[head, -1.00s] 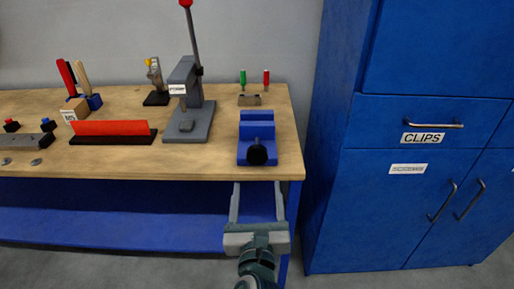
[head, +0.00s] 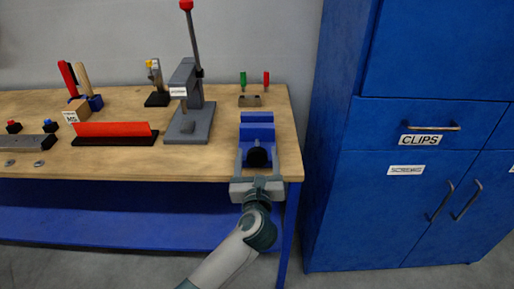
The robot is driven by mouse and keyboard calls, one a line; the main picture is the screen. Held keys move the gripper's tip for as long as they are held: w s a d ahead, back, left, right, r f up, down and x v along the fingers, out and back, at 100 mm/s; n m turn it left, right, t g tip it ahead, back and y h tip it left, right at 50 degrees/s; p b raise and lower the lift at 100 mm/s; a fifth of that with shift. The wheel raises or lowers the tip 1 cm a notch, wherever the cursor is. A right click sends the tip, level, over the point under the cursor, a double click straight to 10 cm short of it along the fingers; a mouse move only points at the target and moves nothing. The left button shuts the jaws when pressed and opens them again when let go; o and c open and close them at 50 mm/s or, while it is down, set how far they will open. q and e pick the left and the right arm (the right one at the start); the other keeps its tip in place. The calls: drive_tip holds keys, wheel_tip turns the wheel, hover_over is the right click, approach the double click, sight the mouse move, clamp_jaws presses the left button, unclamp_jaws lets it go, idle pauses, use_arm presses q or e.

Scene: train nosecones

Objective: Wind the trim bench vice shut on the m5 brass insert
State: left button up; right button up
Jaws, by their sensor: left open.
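The blue bench vice (head: 257,128) stands near the right front of the wooden bench. Its dark round knob (head: 257,157) faces me at the front. My left gripper (head: 257,155) is at the vice's front, its two fingers open on either side of the knob. I cannot tell whether the fingers touch it. No brass insert can be made out in the vice jaws. My right gripper is not in view.
An arbor press (head: 190,100) with a red-tipped lever stands left of the vice. A small block with green and red-handled tools (head: 250,100) is behind it. A blue cabinet (head: 410,200) with a CLIPS drawer stands right of the bench (head: 220,160).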

sight(257, 150)
use_arm(q)
drive_tip(key=shift+w, duration=1.6)
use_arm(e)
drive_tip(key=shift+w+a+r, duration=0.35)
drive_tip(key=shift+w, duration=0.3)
use_arm(q)
drive_tip(key=shift+c, duration=0.6)
